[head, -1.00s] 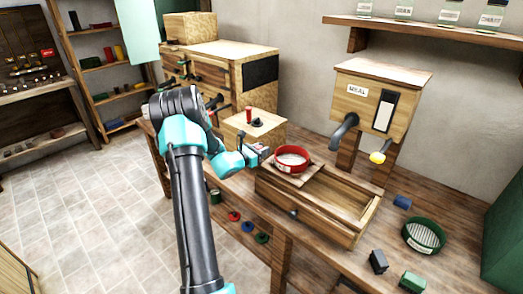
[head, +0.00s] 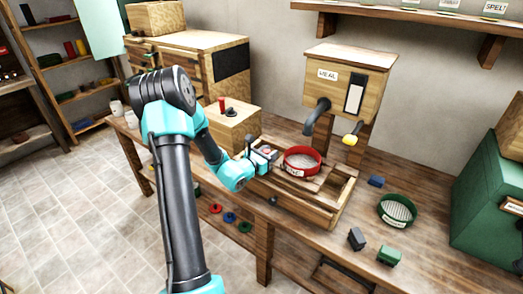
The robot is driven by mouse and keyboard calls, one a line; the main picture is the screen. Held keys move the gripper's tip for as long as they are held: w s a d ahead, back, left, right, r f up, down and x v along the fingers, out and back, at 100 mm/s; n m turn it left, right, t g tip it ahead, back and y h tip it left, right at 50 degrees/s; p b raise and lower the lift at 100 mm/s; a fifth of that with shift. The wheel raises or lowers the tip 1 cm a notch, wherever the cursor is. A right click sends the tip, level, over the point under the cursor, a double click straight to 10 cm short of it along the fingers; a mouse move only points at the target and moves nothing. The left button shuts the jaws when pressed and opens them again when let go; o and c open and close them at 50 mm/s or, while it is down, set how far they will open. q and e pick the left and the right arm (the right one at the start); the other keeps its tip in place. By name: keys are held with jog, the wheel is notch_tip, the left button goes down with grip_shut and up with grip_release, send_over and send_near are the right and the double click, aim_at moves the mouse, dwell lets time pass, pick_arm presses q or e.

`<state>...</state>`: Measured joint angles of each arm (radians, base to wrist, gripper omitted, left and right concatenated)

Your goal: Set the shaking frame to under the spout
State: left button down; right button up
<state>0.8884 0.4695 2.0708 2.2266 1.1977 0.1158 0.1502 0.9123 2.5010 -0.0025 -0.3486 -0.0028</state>
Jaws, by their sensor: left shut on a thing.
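The shaking frame (head: 322,182) is a wooden slide on a long open wooden trough (head: 312,214). It carries a red-rimmed sieve (head: 318,165) with a pale mesh and a label. The dark curved spout (head: 316,113) comes out of the wooden box marked MEAL and ends above and behind the sieve in the head view. I cannot tell whether they line up exactly. My left gripper (head: 266,157) is shut at the frame's left end, beside the sieve; the grip itself is small and partly hidden. My right gripper is not in view.
A green-rimmed sieve (head: 397,210), a blue piece (head: 376,181), a dark block (head: 356,238) and a green block (head: 389,255) lie on the bench to the right. A wooden box with a red knob (head: 234,128) stands behind my left arm.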

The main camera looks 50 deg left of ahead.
pick_arm(q)
jog(key=shift+d, duration=0.25)
jog(key=c, duration=0.9)
grip_release()
jog(key=shift+w+d, duration=0.1)
jog(key=shift+s, duration=0.45)
jog(key=s, duration=1.1)
jog(key=s+d, duration=0.1)
jog(key=s, duration=0.4)
jog(key=shift+s, duration=0.25)
